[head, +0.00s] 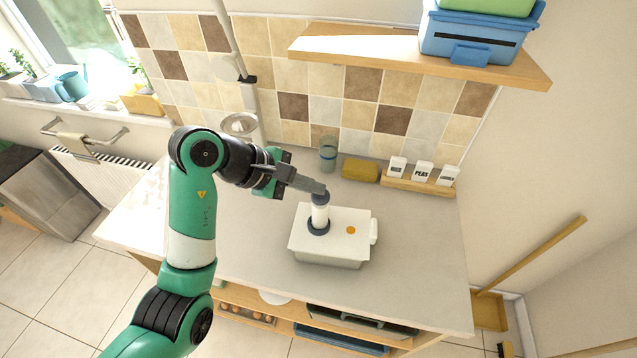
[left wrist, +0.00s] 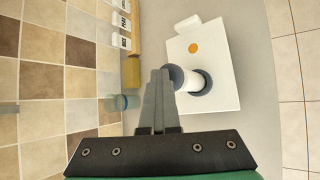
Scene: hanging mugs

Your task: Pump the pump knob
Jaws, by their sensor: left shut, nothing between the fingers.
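The pump stands upright on a white lidded box (head: 345,250) on the counter. It has a white shaft (head: 320,215), a dark collar at its base and a dark blue pump knob (head: 324,196) on top. My left gripper (head: 322,189) is shut and empty, with its fingertips at the knob; I cannot tell if they touch it. In the left wrist view the shut fingers (left wrist: 160,75) end beside the knob (left wrist: 176,77) and hide part of it. The box lid (left wrist: 220,90) shows its orange dot there. My right gripper is not in view.
A yellow sponge-like block (head: 360,170), a glass (head: 328,152) and a wooden rack with white labelled containers (head: 422,173) stand along the back wall. A wooden shelf (head: 400,55) with a blue box (head: 470,38) hangs above. The counter right of the box is clear.

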